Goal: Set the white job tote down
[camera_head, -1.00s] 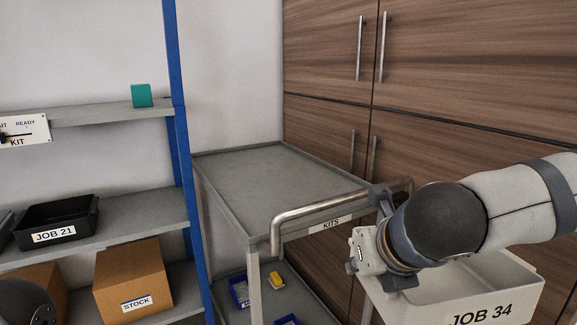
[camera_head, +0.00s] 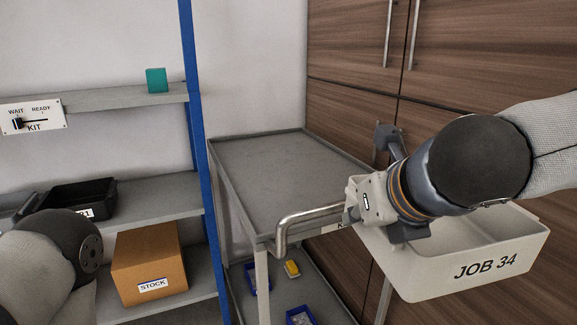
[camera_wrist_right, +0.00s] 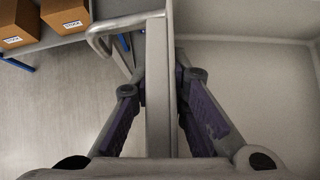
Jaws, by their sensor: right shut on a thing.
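The white job tote (camera_head: 432,283), marked JOB 34, is at the lower right of the head view. It looks level and empty, held in the air at the near right side of the grey KITS cart (camera_head: 280,165). My right gripper (camera_wrist_right: 158,95) is shut on the tote's left wall, one finger on each side; the tote's inside (camera_wrist_right: 245,85) fills the right of the wrist view. In the head view the right hand hides part of the tote's rim and its fingertips. My left arm shows at the lower left, but its gripper does not.
The cart's top is bare; its metal handle (camera_head: 300,219) runs close to the tote's left side. Small blue bins (camera_head: 300,316) and a yellow item (camera_head: 292,268) sit on its lower shelf. Shelving with a black tote (camera_head: 70,201) and STOCK box (camera_head: 150,262) stands left; wooden cabinets behind.

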